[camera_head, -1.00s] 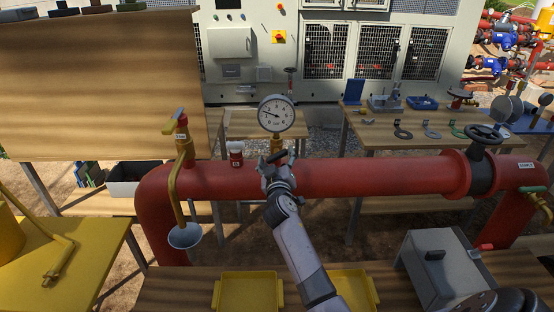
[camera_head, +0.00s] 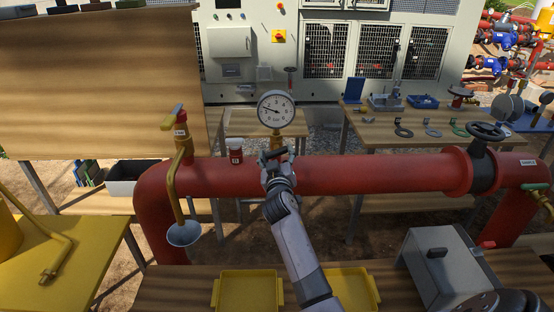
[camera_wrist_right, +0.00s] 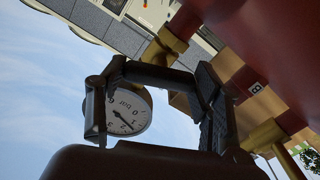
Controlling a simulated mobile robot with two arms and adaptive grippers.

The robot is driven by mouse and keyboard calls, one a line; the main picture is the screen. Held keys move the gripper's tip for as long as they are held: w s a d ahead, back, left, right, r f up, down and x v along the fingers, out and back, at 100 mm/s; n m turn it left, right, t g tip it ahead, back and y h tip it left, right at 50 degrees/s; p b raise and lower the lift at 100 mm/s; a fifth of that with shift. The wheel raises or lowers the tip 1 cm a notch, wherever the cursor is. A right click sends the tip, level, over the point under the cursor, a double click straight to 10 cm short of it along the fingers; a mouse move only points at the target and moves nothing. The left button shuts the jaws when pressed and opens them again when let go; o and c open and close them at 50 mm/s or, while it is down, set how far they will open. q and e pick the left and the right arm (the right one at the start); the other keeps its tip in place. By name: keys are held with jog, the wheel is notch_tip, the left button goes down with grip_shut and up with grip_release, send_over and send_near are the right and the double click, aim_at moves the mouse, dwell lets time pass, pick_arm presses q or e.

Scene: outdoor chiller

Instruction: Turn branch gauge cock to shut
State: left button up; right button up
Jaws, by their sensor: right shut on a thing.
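The pressure gauge (camera_head: 276,109) stands upright on a brass fitting over the red pipe (camera_head: 370,174). The branch gauge cock sits on that fitting, just below the dial. Its dark handle (camera_head: 275,154) shows at the tip of my right gripper (camera_head: 276,162). In the right wrist view the gauge dial (camera_wrist_right: 130,110) shows between my fingers, near the brass fitting (camera_wrist_right: 165,45). The handle's exact angle is hard to tell. My left gripper is out of view.
A brass siphon with a yellow lever (camera_head: 178,110) and a funnel (camera_head: 184,234) stand at left. A small red-and-white labelled item (camera_head: 236,152) is on the pipe beside the gauge. A black handwheel valve (camera_head: 486,132) is at right. Yellow trays (camera_head: 248,292) and a grey box (camera_head: 440,270) are in front.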

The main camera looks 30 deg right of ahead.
jog(key=m+b, duration=0.2)
jog(key=shift+f+m, duration=0.15)
jog(key=shift+m, duration=0.25)
jog(key=shift+m+b, duration=0.6)
jog(key=shift+m, duration=0.2)
jog(key=o, duration=1.2)
jog(key=shift+c, duration=0.2)
jog(key=shift+r, duration=0.25)
notch_tip(320, 180, up, 10)
jog(key=shift+f, duration=0.1)
jog(key=shift+f, duration=0.1)
